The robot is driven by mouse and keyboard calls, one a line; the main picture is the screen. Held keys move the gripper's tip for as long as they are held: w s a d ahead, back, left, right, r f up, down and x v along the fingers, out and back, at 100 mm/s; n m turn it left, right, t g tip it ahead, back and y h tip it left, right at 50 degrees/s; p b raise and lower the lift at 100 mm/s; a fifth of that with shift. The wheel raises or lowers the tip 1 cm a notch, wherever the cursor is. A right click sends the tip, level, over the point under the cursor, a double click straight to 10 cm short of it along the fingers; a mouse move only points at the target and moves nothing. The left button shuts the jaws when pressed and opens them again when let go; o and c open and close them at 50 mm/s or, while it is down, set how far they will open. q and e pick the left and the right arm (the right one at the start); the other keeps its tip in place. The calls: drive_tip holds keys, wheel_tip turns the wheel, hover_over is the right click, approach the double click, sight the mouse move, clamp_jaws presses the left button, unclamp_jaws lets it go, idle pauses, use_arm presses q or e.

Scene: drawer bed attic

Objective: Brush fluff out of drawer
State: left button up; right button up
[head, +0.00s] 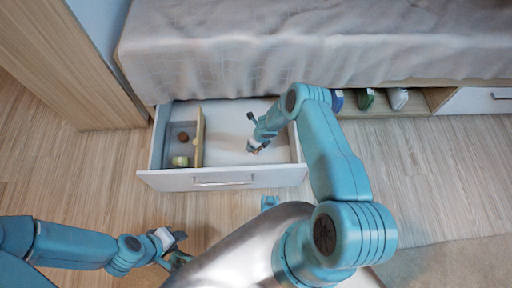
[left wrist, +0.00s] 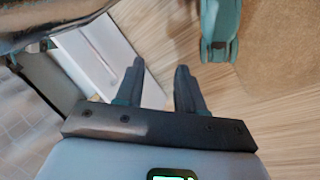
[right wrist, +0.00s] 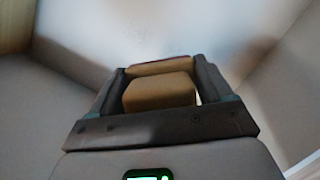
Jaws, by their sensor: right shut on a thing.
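The white drawer (head: 222,180) stands pulled out under the bed; its front also shows in the left wrist view (left wrist: 103,62). My right gripper (head: 256,147) reaches down into the drawer's large right compartment. It is shut on a tan, block-shaped brush (right wrist: 160,93), which sits between the fingers in the right wrist view; its bristles are mostly hidden. I cannot make out any fluff on the pale drawer bottom (head: 226,124). My left gripper (head: 178,247) is open and empty, in front of the drawer above the floor. Its spread fingers show in the left wrist view (left wrist: 158,82).
A wooden divider (head: 198,138) walls off the left compartment, which holds a brown ball (head: 183,136) and a yellow-green item (head: 180,161). The bed (head: 300,45) overhangs the drawer's back. Floor left of the drawer is clear.

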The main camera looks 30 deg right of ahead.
drive_tip(key=shift+s+a+f+n, duration=0.2)
drive_tip(key=shift+f+n, duration=0.2)
drive_tip(key=shift+f, duration=0.15)
drive_tip(key=shift+f+b, duration=0.2)
drive_tip(key=shift+b, duration=0.15)
wheel_tip(320, 180, down, 5)
drive_tip(key=b, duration=0.4)
drive_tip(key=shift+f+b, duration=0.2)
drive_tip(key=shift+b, duration=0.2)
drive_tip(key=shift+f+b, duration=1)
drive_tip(key=shift+b, duration=0.15)
